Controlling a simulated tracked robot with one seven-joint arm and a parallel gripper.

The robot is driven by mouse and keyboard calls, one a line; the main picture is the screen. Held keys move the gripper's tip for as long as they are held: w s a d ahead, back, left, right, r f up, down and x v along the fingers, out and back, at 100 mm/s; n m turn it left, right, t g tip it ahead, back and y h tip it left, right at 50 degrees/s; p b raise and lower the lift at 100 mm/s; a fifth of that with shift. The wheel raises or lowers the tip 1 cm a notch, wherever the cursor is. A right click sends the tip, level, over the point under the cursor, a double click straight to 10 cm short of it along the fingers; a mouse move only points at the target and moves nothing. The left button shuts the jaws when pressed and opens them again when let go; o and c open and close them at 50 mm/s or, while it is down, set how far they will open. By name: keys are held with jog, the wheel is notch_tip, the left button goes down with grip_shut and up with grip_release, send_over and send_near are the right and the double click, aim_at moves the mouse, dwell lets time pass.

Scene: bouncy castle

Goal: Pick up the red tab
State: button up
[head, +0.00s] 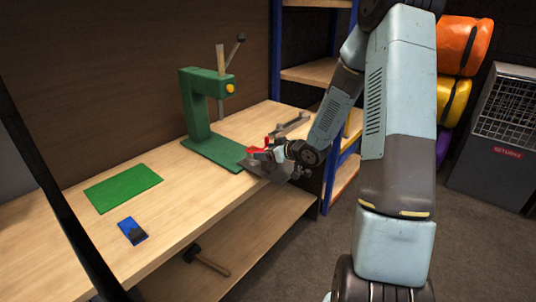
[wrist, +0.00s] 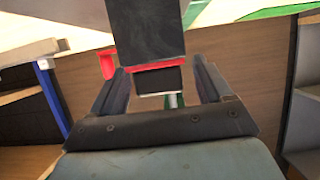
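A red part, which looks like the red tab (head: 257,149), shows in the head view at the bench's right end, beside the green press's base. In the wrist view a red strip (wrist: 152,65) crosses the lower edge of a dark panel (wrist: 145,30). My gripper (head: 270,154) is close to the red part in the head view. In the wrist view my gripper (wrist: 160,68) has its fingers apart, on either side of the strip, with gaps visible. Contact cannot be told.
The green press (head: 205,115) stands on the wooden bench (head: 190,205). A green mat (head: 123,187) and a blue item (head: 132,231) lie at the left. A mallet (head: 205,261) lies on the lower shelf. Blue-framed shelving (head: 310,73) stands behind.

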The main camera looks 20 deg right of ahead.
jog(key=c, duration=1.2)
jog(key=shift+r, duration=0.1)
